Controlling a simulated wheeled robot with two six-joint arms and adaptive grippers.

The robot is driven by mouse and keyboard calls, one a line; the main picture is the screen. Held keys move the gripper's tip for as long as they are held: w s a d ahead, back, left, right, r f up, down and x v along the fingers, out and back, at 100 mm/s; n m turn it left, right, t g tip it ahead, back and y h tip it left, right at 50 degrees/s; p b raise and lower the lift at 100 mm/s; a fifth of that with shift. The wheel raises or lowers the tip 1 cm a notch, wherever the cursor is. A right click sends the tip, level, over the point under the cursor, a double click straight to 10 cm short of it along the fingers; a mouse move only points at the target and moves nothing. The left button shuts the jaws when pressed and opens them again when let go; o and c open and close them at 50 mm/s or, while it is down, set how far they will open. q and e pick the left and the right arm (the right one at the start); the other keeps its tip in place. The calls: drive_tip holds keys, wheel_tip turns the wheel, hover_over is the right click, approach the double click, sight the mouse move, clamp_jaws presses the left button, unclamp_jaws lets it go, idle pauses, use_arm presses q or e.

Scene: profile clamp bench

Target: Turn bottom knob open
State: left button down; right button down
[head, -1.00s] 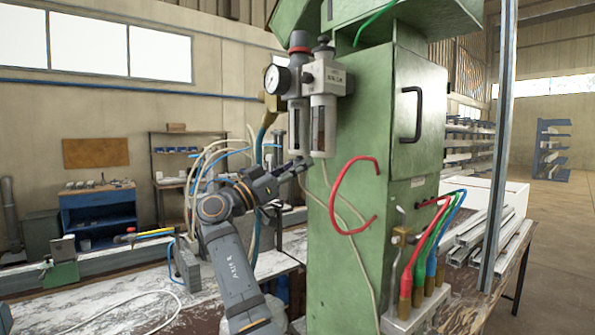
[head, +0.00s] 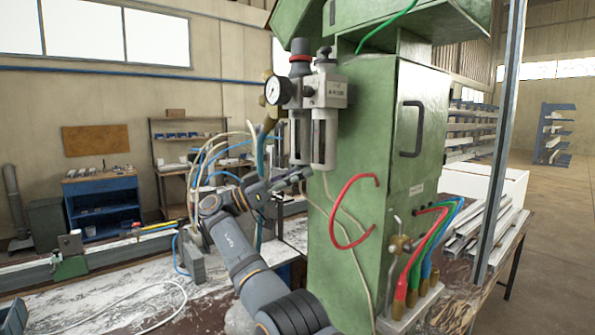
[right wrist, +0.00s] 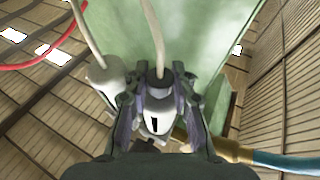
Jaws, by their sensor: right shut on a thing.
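The filter-regulator unit (head: 325,95) is on the green cabinet's left side, with a round gauge and two pale bowls hanging down. My right gripper (head: 304,174) is just under these bowls. In the right wrist view, my right gripper (right wrist: 158,80) has its fingers on both sides of a dark bottom knob (right wrist: 160,76) and is shut on it. A thin pale tube runs out from this knob. The white bowl with a black slot (right wrist: 156,118) shows between the fingers. The second bowl (right wrist: 104,72) is beside them, apart from the grip. My left gripper is not in view.
The green cabinet (head: 375,150) stands close to the right of my gripper. A red hose (head: 333,215) loops from its front. Brass fittings with coloured hoses (head: 412,270) stand at its foot. A blue hose with a brass end (right wrist: 235,150) lies beside the right finger.

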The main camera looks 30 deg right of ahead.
drive_tip(key=shift+f, duration=0.35)
drive_tip(key=c, duration=1.4)
unclamp_jaws()
drive_tip(key=o, duration=0.3)
drive_tip(key=shift+s+d+r, duration=0.1)
drive_tip(key=shift+d, duration=0.2)
drive_tip(key=shift+a+r, duration=0.1)
drive_tip(key=shift+a, duration=0.1)
